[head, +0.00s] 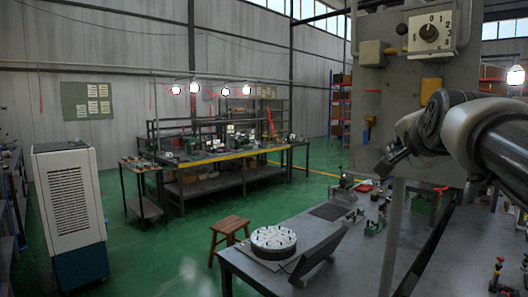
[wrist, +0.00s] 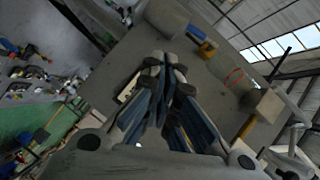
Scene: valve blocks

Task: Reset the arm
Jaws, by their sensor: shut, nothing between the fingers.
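My arm enters the head view from the right, in front of a grey upright panel (head: 375,100). My gripper (head: 382,168) shows there as a small dark shape before the lower part of the panel, partly hidden by the wrist. In the wrist view my gripper (wrist: 165,60) has its fingertips together with nothing between them. The panel (wrist: 215,75) lies behind the fingers, tilted in that view. I cannot tell how wide the gap to the panel is.
Below is a grey workbench (head: 345,265) with a round slotted disc (head: 274,242) and several small fixtures. A wooden stool (head: 229,230) and a white cabinet (head: 70,195) stand left. Green floor between is open.

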